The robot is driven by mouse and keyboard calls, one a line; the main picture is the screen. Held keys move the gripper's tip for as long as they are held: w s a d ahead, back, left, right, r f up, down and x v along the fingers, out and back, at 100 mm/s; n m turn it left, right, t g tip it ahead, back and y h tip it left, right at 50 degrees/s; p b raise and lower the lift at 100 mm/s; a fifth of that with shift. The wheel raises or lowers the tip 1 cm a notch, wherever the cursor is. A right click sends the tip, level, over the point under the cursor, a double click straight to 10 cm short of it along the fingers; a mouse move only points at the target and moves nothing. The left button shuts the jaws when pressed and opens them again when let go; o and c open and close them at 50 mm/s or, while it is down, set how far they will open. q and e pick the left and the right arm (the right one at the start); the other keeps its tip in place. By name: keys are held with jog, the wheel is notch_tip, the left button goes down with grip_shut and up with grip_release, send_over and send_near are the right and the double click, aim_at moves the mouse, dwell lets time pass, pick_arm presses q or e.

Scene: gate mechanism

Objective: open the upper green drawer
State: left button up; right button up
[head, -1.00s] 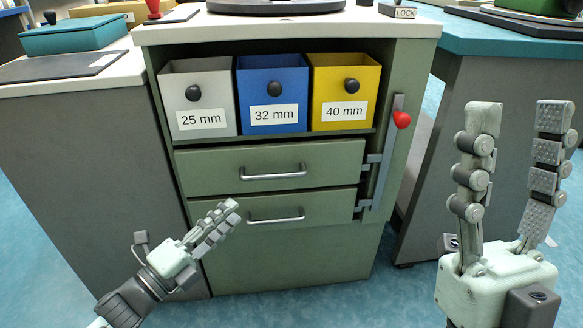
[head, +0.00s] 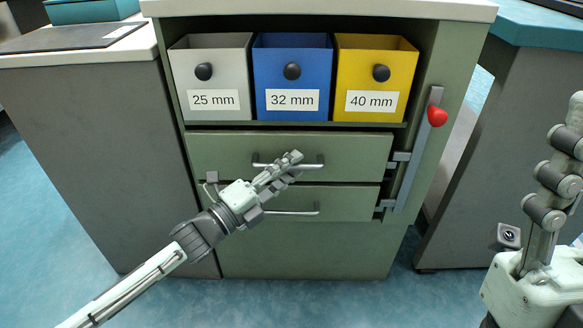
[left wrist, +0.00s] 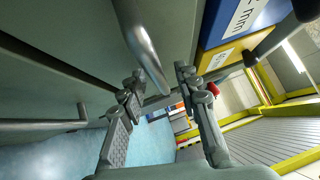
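The upper green drawer (head: 225,152) is shut in the cabinet front, with a grey bar handle (head: 312,163). My left gripper (head: 291,166) is in front of this handle, its fingers partly covering it. In the left wrist view its two fingers (left wrist: 160,78) are apart, with the handle (left wrist: 146,52) close to the fingertips and seemingly between them; contact cannot be told. A grey latch bar (head: 417,160) with a red knob (head: 437,117) stands slightly tilted right of the drawers, its tabs at their right edges.
The lower green drawer (head: 345,203) is shut below. Above stand a grey bin (head: 210,65), a blue bin (head: 292,48) and a yellow bin (head: 375,50). Grey cabinets flank both sides. The floor (head: 300,305) in front is clear.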

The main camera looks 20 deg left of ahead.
pick_arm(q)
jog(key=shift+w+d+r, duration=0.1)
jog(key=shift+w+d, duration=0.05)
jog(key=shift+w, duration=0.1)
grip_shut()
dwell(0.3)
